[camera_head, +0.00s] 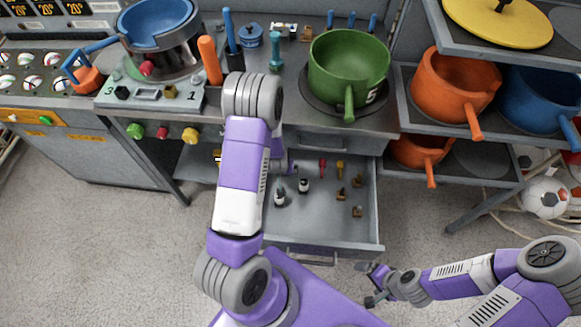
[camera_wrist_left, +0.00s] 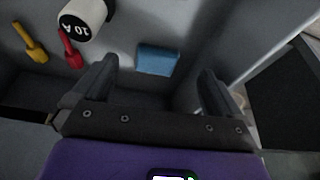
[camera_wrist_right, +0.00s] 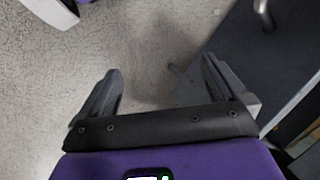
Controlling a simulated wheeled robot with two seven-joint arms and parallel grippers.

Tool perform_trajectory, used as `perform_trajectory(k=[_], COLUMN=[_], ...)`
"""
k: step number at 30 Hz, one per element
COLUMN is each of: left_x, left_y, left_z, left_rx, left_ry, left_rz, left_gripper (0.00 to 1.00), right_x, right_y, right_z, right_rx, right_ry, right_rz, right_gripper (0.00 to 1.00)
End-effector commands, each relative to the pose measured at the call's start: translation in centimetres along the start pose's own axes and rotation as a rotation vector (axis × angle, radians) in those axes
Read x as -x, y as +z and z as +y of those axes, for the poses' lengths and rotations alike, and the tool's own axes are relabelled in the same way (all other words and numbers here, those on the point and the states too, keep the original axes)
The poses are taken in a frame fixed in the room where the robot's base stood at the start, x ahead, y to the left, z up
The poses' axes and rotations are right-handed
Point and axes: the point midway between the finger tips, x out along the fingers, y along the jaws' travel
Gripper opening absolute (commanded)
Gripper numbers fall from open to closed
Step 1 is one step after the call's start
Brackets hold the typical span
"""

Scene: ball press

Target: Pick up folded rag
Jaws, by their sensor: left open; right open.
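The folded rag (camera_wrist_left: 157,60) is a small light-blue block-like cloth inside the grey drawer (camera_head: 325,222), seen in the left wrist view. My left gripper (camera_wrist_left: 158,75) is open and empty, with the rag ahead of it between the lines of its two fingers. I cannot tell how far off the rag is. In the head view my left arm covers the rag and most of that gripper. My right gripper (camera_head: 368,284) is open and empty, low over the floor to the right of the drawer front; its open fingers also show in the right wrist view (camera_wrist_right: 160,78).
A white cylinder marked 10 A (camera_wrist_left: 83,18), a red tool (camera_wrist_left: 73,50) and a yellow tool (camera_wrist_left: 32,42) lie near the rag. Drawer walls enclose them. Above are a green pot (camera_head: 345,65) and a press (camera_head: 155,60); a pot shelf (camera_head: 455,160) stands right.

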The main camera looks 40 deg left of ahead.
Motion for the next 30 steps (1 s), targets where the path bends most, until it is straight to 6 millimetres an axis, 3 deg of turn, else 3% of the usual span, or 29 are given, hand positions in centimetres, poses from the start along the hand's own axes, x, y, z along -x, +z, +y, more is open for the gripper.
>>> perform_trajectory(k=[5,19,28,30], left_x=[-0.8,-6.9,-7.3,-7.3], left_y=[-1.3,-1.5,-1.7,-1.6], left_z=[-0.3,-0.3,-0.2,-0.2], left_rx=[-0.038,-0.037,-0.036,-0.036], left_ry=[-0.001,-0.001,0.000,0.000], left_rz=[0.048,0.045,0.045,0.045], left_gripper=[1.00,1.00,1.00,0.92], right_x=[-0.7,-3.0,-3.0,-3.0], right_y=[0.0,-0.1,-0.1,-0.1], right_z=[0.3,1.1,1.1,1.1], right_rx=[0.000,0.001,0.001,0.001], right_ry=[0.000,0.000,0.000,0.000], right_rz=[0.000,0.000,0.000,0.000], right_gripper=[0.99,0.99,0.99,0.99])
